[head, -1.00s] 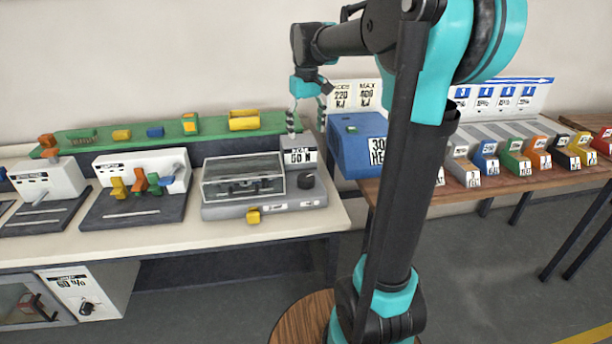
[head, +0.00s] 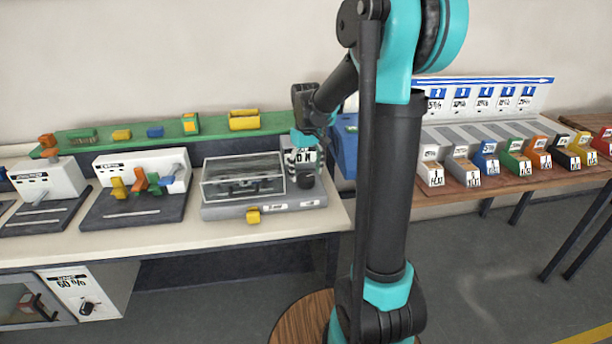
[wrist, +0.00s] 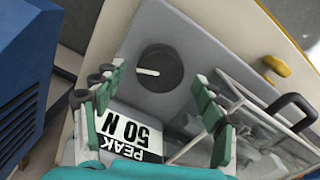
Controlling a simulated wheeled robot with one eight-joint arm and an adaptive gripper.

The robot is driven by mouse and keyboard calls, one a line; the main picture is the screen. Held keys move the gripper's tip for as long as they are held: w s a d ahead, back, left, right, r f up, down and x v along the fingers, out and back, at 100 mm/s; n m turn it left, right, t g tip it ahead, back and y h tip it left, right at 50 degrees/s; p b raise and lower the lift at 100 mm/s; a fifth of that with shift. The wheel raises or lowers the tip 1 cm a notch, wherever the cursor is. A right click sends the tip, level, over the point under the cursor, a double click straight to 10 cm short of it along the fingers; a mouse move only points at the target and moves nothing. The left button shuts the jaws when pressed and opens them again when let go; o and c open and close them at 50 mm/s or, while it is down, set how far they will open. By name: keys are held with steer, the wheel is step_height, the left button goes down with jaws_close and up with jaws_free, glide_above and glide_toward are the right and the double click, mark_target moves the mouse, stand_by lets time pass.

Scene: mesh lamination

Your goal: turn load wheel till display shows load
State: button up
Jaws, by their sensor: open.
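The load wheel (wrist: 160,72) is a round black knob with a white pointer line, on the grey top of the test machine (head: 226,211). In the wrist view the pointer lies roughly level and points left. The display (wrist: 130,132) beside the wheel reads "PEAK 50 N". My gripper (wrist: 152,88) is open, with its fingers on either side of the wheel's near part in the picture, and appears empty. I cannot tell whether they touch it. In the head view my gripper (head: 304,162) is above the machine's right end and partly covers the display and wheel.
A clear-covered chamber (head: 243,177) with a black handle is beside the wheel. A blue machine (head: 345,150) stands close on the right. Other bench devices stand to the left.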

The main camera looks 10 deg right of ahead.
steer(key=shift+f, duration=0.85)
steer(key=c, duration=1.2)
steer(key=shift+o, duration=0.2)
